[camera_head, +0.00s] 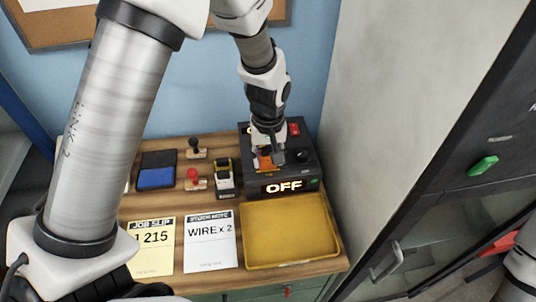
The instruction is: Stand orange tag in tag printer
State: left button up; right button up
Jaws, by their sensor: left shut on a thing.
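The orange tag (264,162) shows as a small orange piece at my left gripper (276,158). The gripper points down and is shut on it. Both are over the top of the dark machine with a lit OFF display, which looks like the tag printer (254,188), at the back right of the bench. The gripper hides part of the tag and of the printer top, so I cannot tell whether the tag sits in a slot or just above it. My right gripper is out of view.
A yellow tray (292,262) lies in front of the printer. A job slip (154,258) and a WIRE x 2 note (210,255) lie left of it. Stamps (195,180), a blue ink pad (156,178) and a small yellow-black device (224,180) stand behind. A grey wall (375,100) bounds the right.

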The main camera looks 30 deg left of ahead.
pick_arm(q)
jog(key=shift+f+b, duration=0.3)
jog(key=shift+f, duration=0.45)
jog(key=o, duration=1.1)
jog(key=shift+c, duration=0.2)
jog(key=shift+r, duration=0.1)
notch_tip(320, 180, up, 12)
jog(key=shift+s+f, duration=0.1)
jog(key=shift+d, duration=0.1)
